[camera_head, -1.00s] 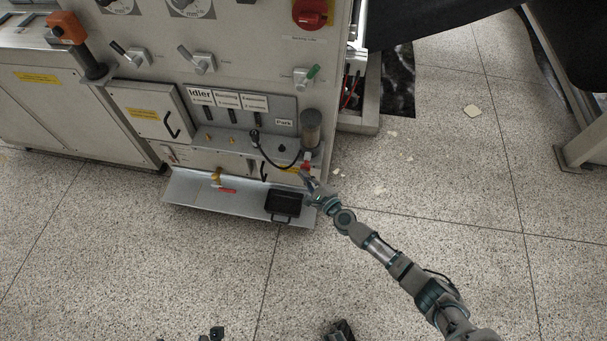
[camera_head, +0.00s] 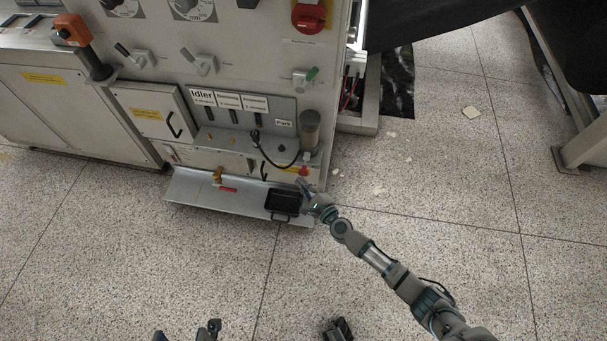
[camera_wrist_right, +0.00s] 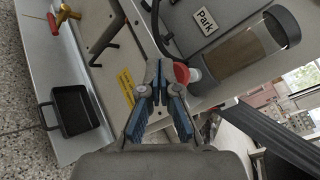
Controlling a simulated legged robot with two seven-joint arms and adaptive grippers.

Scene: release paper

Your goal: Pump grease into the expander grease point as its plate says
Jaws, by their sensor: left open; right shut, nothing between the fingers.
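The grease pump's clear cylinder (camera_head: 310,130) with brown contents stands at the panel's right end; it is large in the right wrist view (camera_wrist_right: 240,50). Its red knob (camera_head: 303,171) is below it. The black hose (camera_head: 272,157) runs to a coupling (camera_head: 254,135) below the third label plate (camera_head: 255,103), right of two brass points (camera_head: 220,139). The park spot (camera_head: 282,148) is bare. My right gripper (camera_head: 303,185) is shut and empty just below the red knob; the wrist view shows the knob (camera_wrist_right: 182,73) beside its fingertips, contact unclear. My left gripper (camera_head: 187,334) is open, at the bottom edge.
A grey shelf (camera_head: 235,202) juts out below the panel, holding a black tray (camera_head: 283,203) near my right gripper. A brass valve with a red handle (camera_head: 228,189) is left of it. A cabinet door with a black handle (camera_head: 150,112) is to the left. Open floor lies in front.

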